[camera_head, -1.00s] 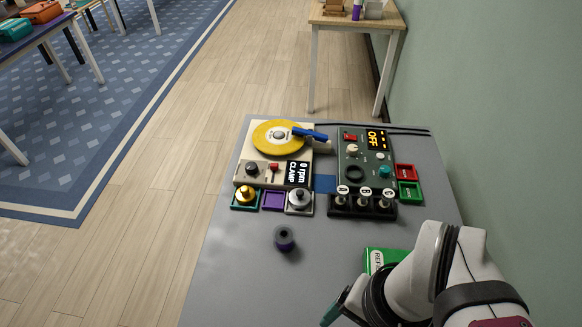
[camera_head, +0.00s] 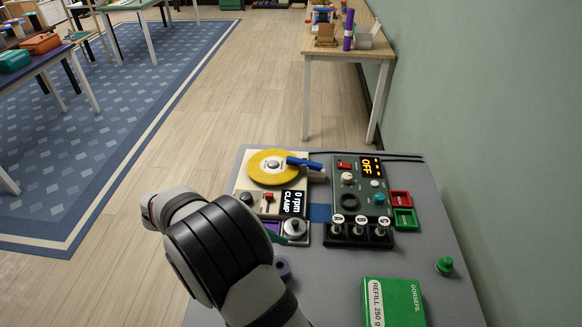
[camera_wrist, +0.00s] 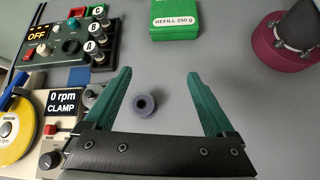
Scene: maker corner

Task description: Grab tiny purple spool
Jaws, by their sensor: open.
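The small purple spool (camera_head: 282,268) stands on the grey table, partly hidden behind my arm in the head view. In the wrist view the purple spool (camera_wrist: 145,105) shows whole, with a dark hole in its top. My gripper (camera_wrist: 158,95) has two green fingers spread wide. The spool appears between them in the picture, nearer the left finger, and nothing is held. I cannot tell how high the fingers are above the table.
Beyond the spool stand a turntable device with a yellow disc (camera_head: 270,166), a control box reading OFF (camera_head: 358,190) and a rack of A, B, C plungers (camera_head: 357,235). A green refill box (camera_head: 393,303) and a green knobbed piece (camera_head: 445,266) are at right. Table between is clear.

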